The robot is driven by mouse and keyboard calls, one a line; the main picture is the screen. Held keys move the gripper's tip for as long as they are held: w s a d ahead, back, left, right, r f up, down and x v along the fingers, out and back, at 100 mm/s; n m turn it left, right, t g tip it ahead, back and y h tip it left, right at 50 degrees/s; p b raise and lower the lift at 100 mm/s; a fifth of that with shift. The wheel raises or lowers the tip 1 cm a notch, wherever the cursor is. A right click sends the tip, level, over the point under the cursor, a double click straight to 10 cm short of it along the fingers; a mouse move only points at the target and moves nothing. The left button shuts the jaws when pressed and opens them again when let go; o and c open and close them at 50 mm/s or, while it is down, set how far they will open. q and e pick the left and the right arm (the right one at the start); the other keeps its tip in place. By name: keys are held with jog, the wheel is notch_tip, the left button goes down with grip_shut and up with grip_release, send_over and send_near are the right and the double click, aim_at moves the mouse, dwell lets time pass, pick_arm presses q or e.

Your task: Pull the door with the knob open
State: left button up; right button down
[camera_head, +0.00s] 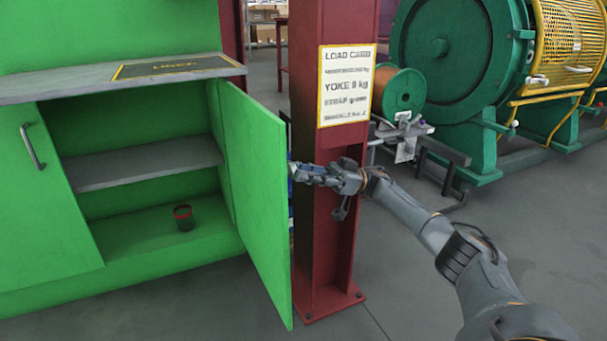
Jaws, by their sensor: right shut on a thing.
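The green cabinet door (253,190) stands swung wide open on the right side of the cabinet, its inner face toward the opening. Its knob is not visible; the outer face is turned away from me. My right gripper (299,172) is at the door's free edge, on the outer side, in front of the red column. It is shut on the knob, with the fingertips partly hidden by the door edge. My left gripper is not in view.
The red column (337,230) with a load card (346,86) stands close beside the door and my right gripper. The cabinet has a grey shelf (145,162), a small dark cup (184,218) below it and another door with a bar handle (32,147). Green machinery (455,50) stands behind.

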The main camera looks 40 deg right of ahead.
jog(key=c, duration=1)
grip_release()
jog(key=shift+v, duration=3.7)
jog(key=shift+s, duration=0.1)
